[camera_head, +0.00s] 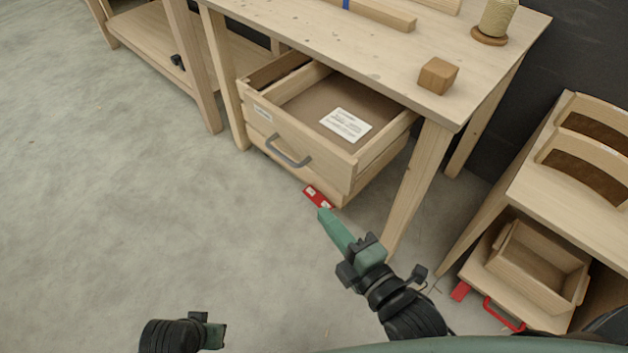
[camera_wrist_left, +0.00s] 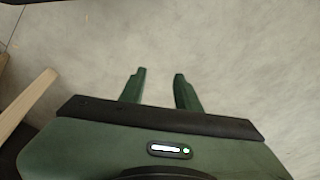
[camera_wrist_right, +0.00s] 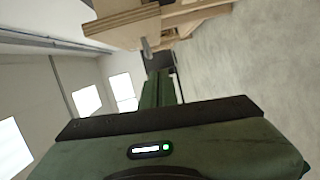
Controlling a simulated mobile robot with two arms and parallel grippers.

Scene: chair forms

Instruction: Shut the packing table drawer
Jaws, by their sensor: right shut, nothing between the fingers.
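The packing table (camera_head: 400,60) is pale wood. Its drawer (camera_head: 300,150) is pulled well out toward me, with a grey bar handle (camera_head: 287,151) on the front and a white printed sheet (camera_head: 346,124) inside. My right gripper (camera_head: 323,213) is shut and empty, below and in front of the drawer's right corner, apart from the handle. In the right wrist view its shut fingers (camera_wrist_right: 161,88) point toward wooden furniture. My left gripper (camera_head: 215,333) is low at the bottom of the head view; its fingers (camera_wrist_left: 157,85) are apart and empty over bare floor in the left wrist view.
A red tag (camera_head: 317,196) shows below the drawer front. A wooden block (camera_head: 437,76) and a twine spool (camera_head: 497,18) stand on the tabletop. Another wooden unit (camera_head: 560,190) with a tray (camera_head: 540,265) stands at right. The floor left of the drawer is clear.

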